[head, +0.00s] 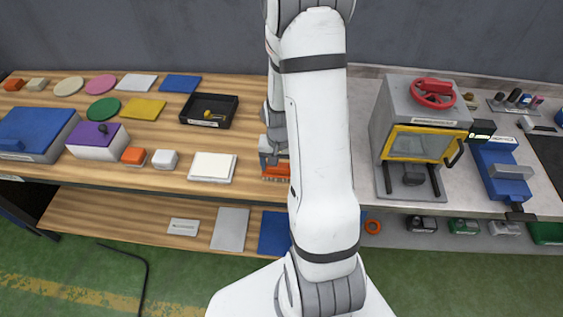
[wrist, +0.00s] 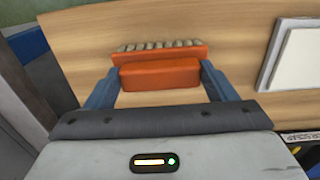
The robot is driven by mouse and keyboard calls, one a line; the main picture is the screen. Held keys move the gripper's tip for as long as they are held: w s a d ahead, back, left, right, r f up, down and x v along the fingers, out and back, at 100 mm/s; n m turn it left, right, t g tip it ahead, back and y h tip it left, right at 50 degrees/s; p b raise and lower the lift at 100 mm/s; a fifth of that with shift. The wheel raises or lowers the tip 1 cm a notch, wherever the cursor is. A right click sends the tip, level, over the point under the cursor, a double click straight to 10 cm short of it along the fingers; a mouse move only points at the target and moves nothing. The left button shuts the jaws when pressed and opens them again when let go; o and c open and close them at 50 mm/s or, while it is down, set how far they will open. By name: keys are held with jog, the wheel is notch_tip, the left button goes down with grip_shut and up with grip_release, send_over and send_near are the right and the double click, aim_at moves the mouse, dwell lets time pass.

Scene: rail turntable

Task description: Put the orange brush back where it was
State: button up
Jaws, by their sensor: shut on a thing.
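The orange brush (head: 281,168) is at the front edge of the wooden bench top, partly hidden by my arm in the head view. In the wrist view the orange brush (wrist: 160,74) shows an orange block body with a row of pale bristles along its far side. My gripper (wrist: 158,84) has its blue fingers on both ends of the brush and is shut on it. In the head view my gripper (head: 271,157) is above the bench and mostly hidden by the arm. I cannot tell whether the brush touches the wood.
A white pad (head: 212,167) lies left of the brush. A black tray (head: 208,110) with a yellow item stands behind. Discs and flat pads, including a yellow pad (head: 143,108), lie farther left. A grey machine with a yellow-framed window (head: 420,145) stands right. A lower shelf (head: 130,213) runs below.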

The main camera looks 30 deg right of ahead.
aim_at(280, 166)
jog(key=shift+f, duration=0.15)
jog(key=o, duration=0.9)
jog(key=shift+s, duration=0.1)
notch_tip(280, 166, up, 12)
jog(key=b, duration=0.1)
jog(key=s+a+r+n+t, duration=0.1)
jog(key=s+a+r+n, duration=0.1)
jog(key=s+a+r, duration=0.2)
jog(key=s+a+r+n+t, duration=0.1)
jog(key=s+a+r+n, duration=0.1)
jog(key=s+a+r, duration=0.2)
jog(key=s+a+r+n+t, duration=0.1)
jog(key=s+a+r+n, duration=0.2)
jog(key=s+r, duration=0.1)
jog(key=shift+s+a+r+t, duration=0.15)
jog(key=shift+s+a+r, duration=0.05)
jog(key=shift+r, duration=0.25)
jog(key=shift+s+a+r+t, duration=0.15)
jog(key=shift+s+a+r, duration=0.05)
jog(key=shift+r, duration=0.25)
